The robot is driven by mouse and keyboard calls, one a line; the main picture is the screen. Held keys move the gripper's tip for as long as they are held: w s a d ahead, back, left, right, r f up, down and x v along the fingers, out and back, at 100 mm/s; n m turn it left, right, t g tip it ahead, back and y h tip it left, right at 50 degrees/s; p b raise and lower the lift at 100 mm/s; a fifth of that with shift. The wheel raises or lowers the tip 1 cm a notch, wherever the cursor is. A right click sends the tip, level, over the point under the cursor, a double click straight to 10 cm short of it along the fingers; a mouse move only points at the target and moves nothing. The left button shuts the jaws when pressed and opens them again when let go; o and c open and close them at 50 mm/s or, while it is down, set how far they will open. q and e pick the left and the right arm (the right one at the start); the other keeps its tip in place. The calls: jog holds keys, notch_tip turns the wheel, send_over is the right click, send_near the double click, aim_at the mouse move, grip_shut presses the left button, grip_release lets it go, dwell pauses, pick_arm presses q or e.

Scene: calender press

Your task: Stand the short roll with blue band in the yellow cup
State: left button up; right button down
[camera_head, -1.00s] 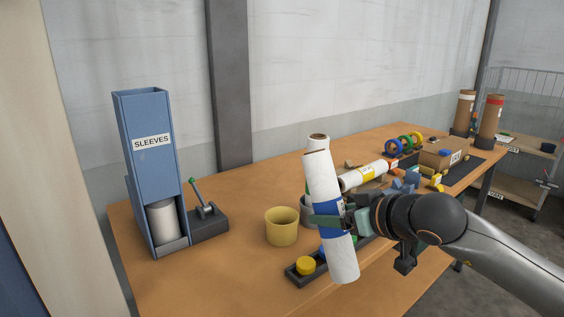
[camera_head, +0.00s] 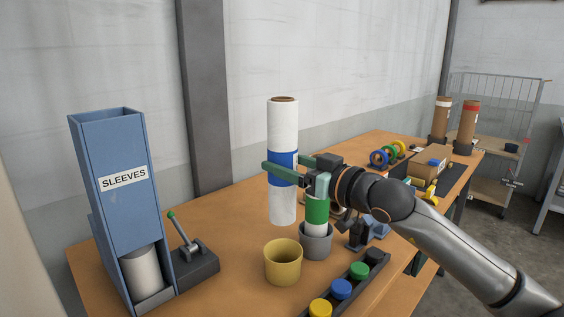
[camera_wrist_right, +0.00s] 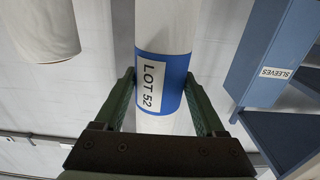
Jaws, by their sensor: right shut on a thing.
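The short roll with blue band (camera_head: 283,130) is white with a brown core end and stands upright in the air. My right gripper (camera_head: 283,170) is shut on it at the blue band. In the right wrist view the band (camera_wrist_right: 160,84) carries a "LOT 52" label between the two fingers (camera_wrist_right: 165,100). The yellow cup (camera_head: 283,266) stands on the table, its mouth open and empty as far as I see. The roll's lower end is above and slightly behind the cup in the head view. My left gripper is not in view.
A grey cup (camera_head: 316,246) holding a roll with a green band (camera_head: 317,211) stands right beside the yellow cup. A blue sleeves dispenser (camera_head: 122,200) and a lever box (camera_head: 196,262) are at left. A dark strip with coloured buttons (camera_head: 350,284) lies in front.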

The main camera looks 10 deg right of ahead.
jog(key=shift+s+f, duration=0.1)
jog(key=shift+f, duration=0.25)
jog(key=b, duration=0.2)
send_over(293, 218)
jog(key=x, duration=0.2)
jog(key=shift+s+f, duration=0.2)
jog(key=shift+f, duration=2.4)
notch_tip(293, 218, down, 2)
jog(key=b, duration=0.2)
jog(key=shift+f+b, duration=0.15)
jog(key=shift+b, duration=0.2)
jog(key=shift+f+b, duration=1.3)
jog(key=shift+b, duration=0.05)
jog(key=shift+f+b, duration=0.4)
jog(key=shift+b, duration=0.05)
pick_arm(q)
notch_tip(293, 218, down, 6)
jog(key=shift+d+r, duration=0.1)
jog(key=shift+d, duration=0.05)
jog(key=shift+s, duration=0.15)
